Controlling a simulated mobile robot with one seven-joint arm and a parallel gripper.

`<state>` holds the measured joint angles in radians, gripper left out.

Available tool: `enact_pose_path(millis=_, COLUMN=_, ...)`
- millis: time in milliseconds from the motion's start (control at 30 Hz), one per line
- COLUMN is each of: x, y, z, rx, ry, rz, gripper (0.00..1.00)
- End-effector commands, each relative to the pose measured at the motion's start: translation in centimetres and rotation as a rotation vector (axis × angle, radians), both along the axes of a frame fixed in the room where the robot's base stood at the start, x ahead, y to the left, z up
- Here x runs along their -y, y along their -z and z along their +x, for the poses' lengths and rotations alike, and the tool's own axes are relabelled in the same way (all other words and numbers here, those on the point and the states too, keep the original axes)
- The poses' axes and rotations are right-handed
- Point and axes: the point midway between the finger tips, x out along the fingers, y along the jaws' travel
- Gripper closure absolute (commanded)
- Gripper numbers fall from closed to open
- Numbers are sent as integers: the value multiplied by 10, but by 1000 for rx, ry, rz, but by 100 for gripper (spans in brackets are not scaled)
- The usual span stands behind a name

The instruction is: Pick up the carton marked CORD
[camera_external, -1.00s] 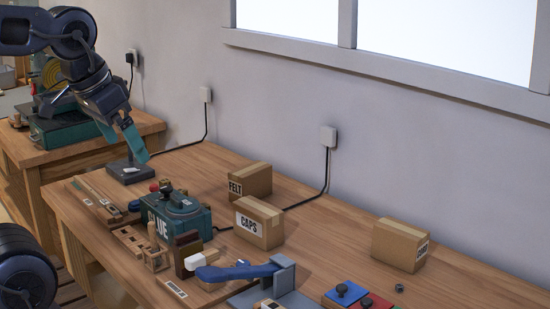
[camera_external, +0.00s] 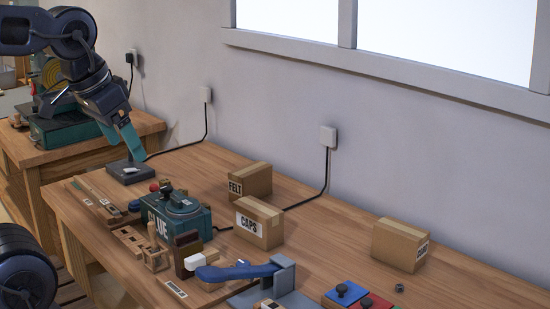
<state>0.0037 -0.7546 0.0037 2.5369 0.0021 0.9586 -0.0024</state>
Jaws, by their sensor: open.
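A brown carton (camera_external: 400,245) stands at the right of the workbench, near its back edge. The label on its right end is seen at a steep angle and I cannot read it clearly; the other two cartons read FELT and CAPS. My gripper (camera_external: 128,138), with teal fingers, is at the far left end of the bench, by a small dark stand. It is open and points down, well away from the right carton. No carton is between its fingers.
The FELT carton (camera_external: 250,181) and CAPS carton (camera_external: 259,223) stand mid-bench. A teal GLUE pot (camera_external: 180,215), wooden tool holders and a blue-handled tool (camera_external: 238,271) fill the front. Bench between CAPS and right cartons is clear.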

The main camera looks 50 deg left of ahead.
Motion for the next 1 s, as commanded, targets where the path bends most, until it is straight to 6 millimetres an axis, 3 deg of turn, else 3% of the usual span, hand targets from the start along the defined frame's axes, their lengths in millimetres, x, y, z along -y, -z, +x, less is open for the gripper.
enact_pose_path(millis=133, x=1, y=-3, z=6, rx=-4, ry=16, rz=4, gripper=18)
enact_pose_path(millis=267, x=4, y=-12, z=28, rx=-20, ry=67, rz=19, gripper=18)
enact_pose_path(millis=633, x=23, y=-34, z=124, rx=-71, ry=304, rz=66, gripper=18)
enact_pose_path(millis=1000, x=44, y=-30, z=228, rx=-107, ry=548, rz=93, gripper=18)
